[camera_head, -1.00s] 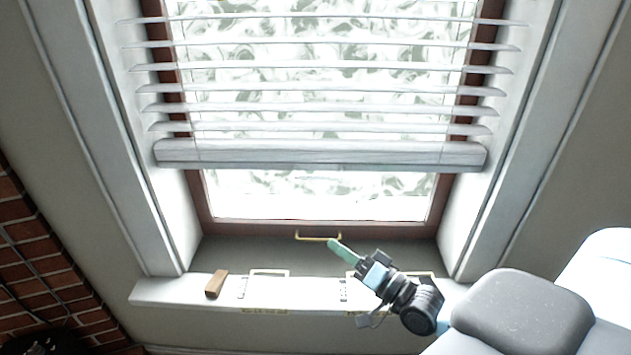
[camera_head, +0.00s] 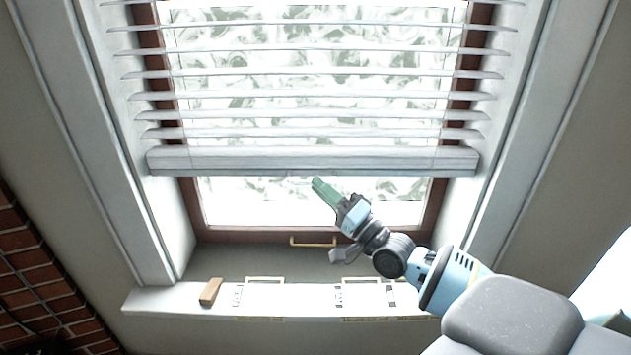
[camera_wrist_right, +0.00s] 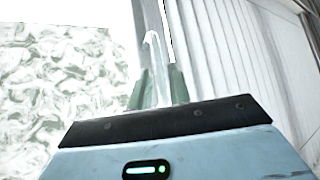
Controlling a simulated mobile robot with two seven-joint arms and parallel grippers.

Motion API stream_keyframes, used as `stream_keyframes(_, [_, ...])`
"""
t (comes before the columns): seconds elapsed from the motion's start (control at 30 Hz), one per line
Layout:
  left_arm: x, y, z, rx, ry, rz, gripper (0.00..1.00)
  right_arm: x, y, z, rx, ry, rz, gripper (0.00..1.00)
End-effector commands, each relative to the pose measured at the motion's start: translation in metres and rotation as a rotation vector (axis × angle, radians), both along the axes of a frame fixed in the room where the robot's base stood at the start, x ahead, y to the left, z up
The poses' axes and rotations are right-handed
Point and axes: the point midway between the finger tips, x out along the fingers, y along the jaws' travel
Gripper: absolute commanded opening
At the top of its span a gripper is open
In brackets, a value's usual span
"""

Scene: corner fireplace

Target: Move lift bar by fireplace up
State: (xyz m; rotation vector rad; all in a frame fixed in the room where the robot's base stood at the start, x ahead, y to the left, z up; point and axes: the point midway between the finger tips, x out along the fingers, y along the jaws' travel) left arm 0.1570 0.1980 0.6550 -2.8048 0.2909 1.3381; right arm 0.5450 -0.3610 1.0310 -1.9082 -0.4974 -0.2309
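The lift bar looks to be the thick white bottom rail (camera_head: 250,160) of the blind, which hangs level across the lower part of the window. My right gripper (camera_head: 317,184) reaches up from the lower right, its green fingertips just under the rail's lower edge, near its middle. In the right wrist view my gripper's green fingers (camera_wrist_right: 158,88) stand apart. A pale strip shows between or beyond them; I cannot tell whether they touch it. My left gripper is out of view.
A brass handle (camera_head: 313,244) sits on the brown window frame (camera_head: 240,236) below my gripper. The white sill (camera_head: 180,300) holds a small wooden block (camera_head: 210,291). Brick (camera_head: 25,262) shows at the lower left. White slats (camera_head: 310,75) hang above the rail.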

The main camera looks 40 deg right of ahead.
Motion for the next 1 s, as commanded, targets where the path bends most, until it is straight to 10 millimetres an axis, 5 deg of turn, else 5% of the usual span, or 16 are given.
stream_keyframes(0.23, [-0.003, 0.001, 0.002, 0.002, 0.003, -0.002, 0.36, 0.019, 0.005, 0.009, 0.000, 0.000, -0.001, 0.20])
stream_keyframes(0.6, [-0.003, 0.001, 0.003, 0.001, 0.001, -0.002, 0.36, 0.023, 0.006, 0.009, -0.001, 0.002, 0.000, 0.20])
stream_keyframes(0.77, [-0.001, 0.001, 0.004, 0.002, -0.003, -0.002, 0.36, 0.023, 0.006, 0.009, -0.001, 0.002, 0.000, 0.00])
stream_keyframes(1.0, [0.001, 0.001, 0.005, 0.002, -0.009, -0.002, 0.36, 0.023, 0.006, 0.009, -0.001, 0.002, 0.000, 0.00])
